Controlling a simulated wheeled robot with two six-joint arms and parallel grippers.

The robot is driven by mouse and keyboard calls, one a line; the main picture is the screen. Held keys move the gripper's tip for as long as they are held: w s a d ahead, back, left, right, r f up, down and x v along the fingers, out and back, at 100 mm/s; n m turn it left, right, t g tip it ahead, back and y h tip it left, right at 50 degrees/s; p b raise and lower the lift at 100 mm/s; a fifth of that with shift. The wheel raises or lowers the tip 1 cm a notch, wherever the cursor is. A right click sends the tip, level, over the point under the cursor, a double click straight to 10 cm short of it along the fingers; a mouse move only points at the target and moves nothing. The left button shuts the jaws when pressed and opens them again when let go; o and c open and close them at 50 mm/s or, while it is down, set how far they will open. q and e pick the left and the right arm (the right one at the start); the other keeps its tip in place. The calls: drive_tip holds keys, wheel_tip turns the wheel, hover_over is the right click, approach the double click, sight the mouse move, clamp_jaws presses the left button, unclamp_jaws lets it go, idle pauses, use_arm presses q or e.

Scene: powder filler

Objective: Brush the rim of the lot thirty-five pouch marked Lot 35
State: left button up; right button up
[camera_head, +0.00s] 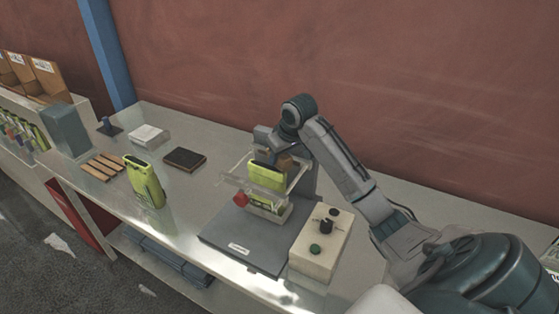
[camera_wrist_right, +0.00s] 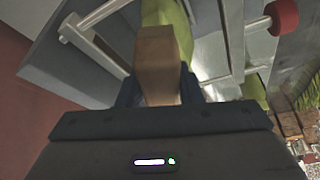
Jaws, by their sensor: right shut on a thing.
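A yellow-green pouch (camera_head: 267,176) with a dark top stands upright in the clear-walled holder on the filler. Its lot marking is too small to read. A second yellow-green pouch (camera_head: 146,184) stands on the bench to the left. My right gripper (camera_head: 284,151) is just behind the pouch in the holder. In the right wrist view it is shut on a tan wooden handle (camera_wrist_right: 160,65), apparently the brush. The brush's far end is hidden, so I cannot tell whether it touches the rim. Part of a yellow-green pouch (camera_wrist_right: 172,14) shows beyond the handle. My left gripper is out of view.
The filler has a grey base plate (camera_head: 235,238), a clear guard (camera_head: 238,178) with a red knob (camera_head: 240,199), and a control box (camera_head: 320,245) at its right. A dark pad (camera_head: 184,158), white block (camera_head: 148,135) and wooden strips (camera_head: 103,166) lie left. The bench front is clear.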

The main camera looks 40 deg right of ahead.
drive_tip(key=shift+r, duration=1.9)
